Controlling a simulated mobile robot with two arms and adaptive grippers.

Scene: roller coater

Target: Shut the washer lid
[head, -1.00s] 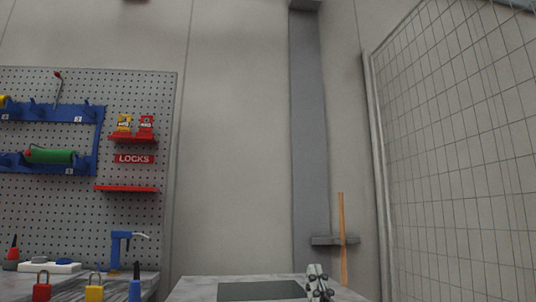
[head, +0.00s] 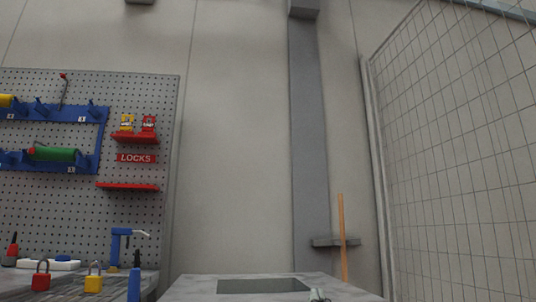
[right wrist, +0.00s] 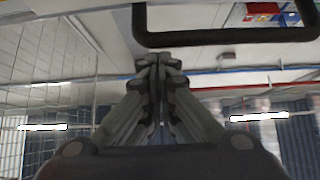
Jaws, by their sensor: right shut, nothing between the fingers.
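A grey box-like top, perhaps the washer (head: 200,290), shows at the bottom of the head view with a dark rectangular area (head: 263,286) in it. I cannot tell whether that area is an opening or a panel. My right gripper (head: 318,295) shows only as a small tip at the bottom edge, by the right end of that dark area. In the right wrist view my right gripper (right wrist: 160,62) is shut and empty. A black bent bar (right wrist: 225,38), perhaps a handle, lies just beyond its fingertips. I cannot identify the lid with certainty. My left gripper is not in view.
A pegboard (head: 60,210) with locks and tools stands at the left. A bench below it holds a red padlock (head: 41,277) and a yellow padlock (head: 93,280). A wire mesh fence (head: 450,150) is on the right. An orange pole (head: 342,235) stands at the back.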

